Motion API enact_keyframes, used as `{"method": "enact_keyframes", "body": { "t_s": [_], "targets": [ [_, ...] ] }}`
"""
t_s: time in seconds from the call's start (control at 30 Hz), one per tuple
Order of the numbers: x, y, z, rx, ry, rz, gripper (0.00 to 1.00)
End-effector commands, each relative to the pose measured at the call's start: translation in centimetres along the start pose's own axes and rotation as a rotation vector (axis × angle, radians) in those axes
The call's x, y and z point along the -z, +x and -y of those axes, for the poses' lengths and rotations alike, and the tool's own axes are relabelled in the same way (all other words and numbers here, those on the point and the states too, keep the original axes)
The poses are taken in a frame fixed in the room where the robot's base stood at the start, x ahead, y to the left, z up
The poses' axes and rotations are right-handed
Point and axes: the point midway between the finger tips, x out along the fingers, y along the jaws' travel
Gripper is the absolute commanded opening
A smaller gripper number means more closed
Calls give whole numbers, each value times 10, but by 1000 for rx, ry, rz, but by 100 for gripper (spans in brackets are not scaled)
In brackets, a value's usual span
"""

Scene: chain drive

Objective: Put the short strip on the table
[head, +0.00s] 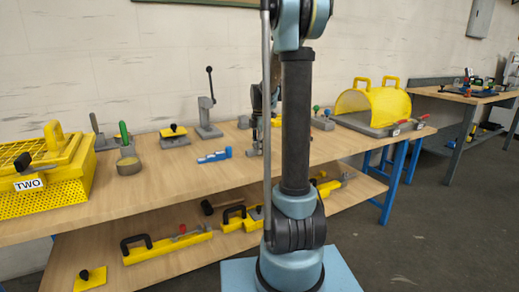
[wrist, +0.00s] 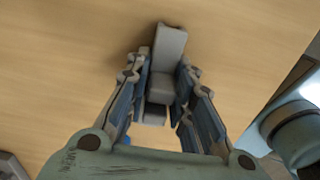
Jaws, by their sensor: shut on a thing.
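A grey strip-like piece (wrist: 169,45), which I take to be the short strip, is between the fingers of my gripper (wrist: 160,78) in the wrist view. My gripper is shut on it, and its far end sticks out past the fingertips. The wooden table top (wrist: 60,60) is below it. I cannot tell whether the piece touches the table. In the head view my arm hides most of the gripper and the piece; the same table (head: 180,180) stretches to both sides.
A blue fixture (head: 214,156) lies on the table left of my arm. A yellow mesh box marked TWO (head: 45,180) and a green-handled tool (head: 127,160) stand further left. A yellow hood (head: 375,103) stands at the right. Several yellow tools lie on the lower shelf (head: 110,258).

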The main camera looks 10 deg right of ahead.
Motion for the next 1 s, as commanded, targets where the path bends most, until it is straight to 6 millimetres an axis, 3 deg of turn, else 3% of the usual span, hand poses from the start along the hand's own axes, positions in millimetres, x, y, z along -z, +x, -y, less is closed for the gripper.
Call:
{"method": "enact_keyframes", "body": {
  "t_s": [0.07,0.1,0.2,0.63,1.0],
  "targets": [
    [0,1,0,0,0,0,0],
    [0,2,0,0,0,0,24],
    [0,1,0,0,0,0,42],
    [1,-5,0,0,-1,0,42],
    [1,-62,0,0,-2,0,42]
  ]
}}
